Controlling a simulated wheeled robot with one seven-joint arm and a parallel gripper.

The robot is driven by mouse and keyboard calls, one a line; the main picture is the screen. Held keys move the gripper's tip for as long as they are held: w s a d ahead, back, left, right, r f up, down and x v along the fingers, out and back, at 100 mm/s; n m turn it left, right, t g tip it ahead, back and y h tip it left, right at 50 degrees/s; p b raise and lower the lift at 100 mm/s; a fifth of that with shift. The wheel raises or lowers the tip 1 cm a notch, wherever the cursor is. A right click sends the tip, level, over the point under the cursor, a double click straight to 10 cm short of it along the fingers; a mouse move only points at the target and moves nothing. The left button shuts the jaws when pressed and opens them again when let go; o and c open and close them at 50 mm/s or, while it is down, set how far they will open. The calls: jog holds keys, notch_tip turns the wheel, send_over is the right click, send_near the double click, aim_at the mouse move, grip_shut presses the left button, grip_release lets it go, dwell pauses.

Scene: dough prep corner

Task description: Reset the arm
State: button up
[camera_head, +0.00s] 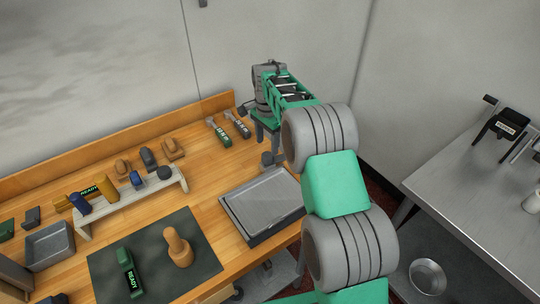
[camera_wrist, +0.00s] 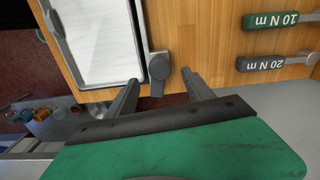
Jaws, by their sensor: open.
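My gripper (camera_head: 266,130) is at the far right end of the wooden bench, beyond the grey metal tray. In the wrist view its two fingers (camera_wrist: 160,82) are spread apart with nothing held between them.
The bench (camera_head: 205,170) bears a shallow metal tray (camera_head: 233,218), two torque tools (camera_head: 218,132), a raised grey rack (camera_head: 100,222) and a dark mat (camera_head: 205,262) with a wooden peg-like piece (camera_head: 178,247). A steel table (camera_head: 450,190) stands at right. Walls are close behind.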

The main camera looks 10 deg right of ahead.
jog(key=s+r+n+t+b, duration=0.15)
jog(key=s+r+n, duration=0.45)
jog(key=s+r, duration=0.65)
jog(key=s+f+n+t, duration=0.1)
jog(key=s+n, duration=0.2)
jog(key=s, duration=0.5)
jog(key=s+d+f+n+t+b, duration=0.1)
jog(key=s+n+t, duration=0.1)
jog(key=s, duration=0.7)
jog(key=shift+s+f+n, duration=0.2)
jog(key=shift+f+n, duration=0.1)
jog(key=shift+n, duration=0.4)
